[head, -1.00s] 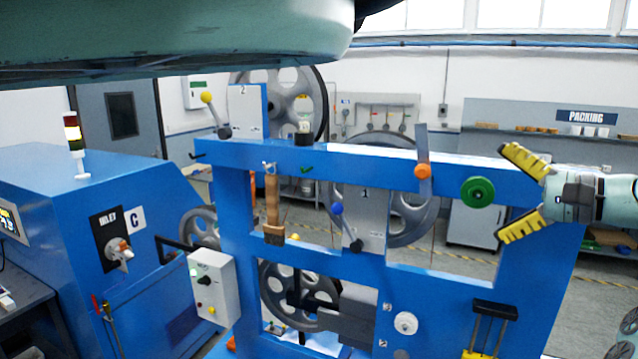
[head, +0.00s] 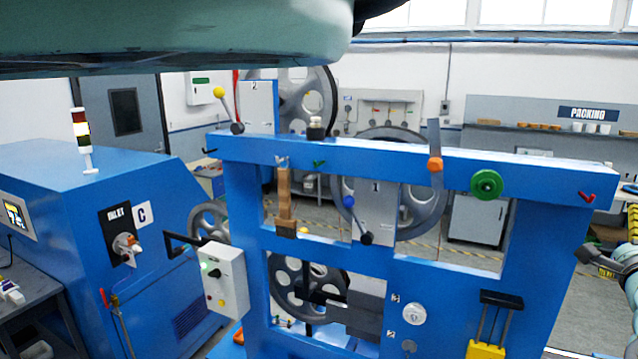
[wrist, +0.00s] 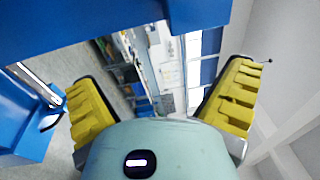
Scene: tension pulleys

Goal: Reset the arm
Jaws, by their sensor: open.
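My gripper (wrist: 163,108) is open and empty in the wrist view, with its two yellow ribbed fingers spread wide. In the head view only part of my gripper and wrist (head: 622,262) shows at the right edge, beside the right end of the blue frame (head: 545,168); the fingertips are mostly cut off there. The frame carries a green knob (head: 486,184), an orange-pivoted lever (head: 435,165), a blue-ball lever (head: 350,203) and a yellow-ball lever (head: 219,93). In the wrist view, blue frame parts (wrist: 120,25) lie at the top and left.
A blue machine (head: 70,190) labelled inlet C stands at the left. A grey control box (head: 222,277) with buttons juts from the frame's left side. Grey pulley wheels (head: 308,100) sit behind the frame. A packing shelf (head: 540,128) stands along the back wall.

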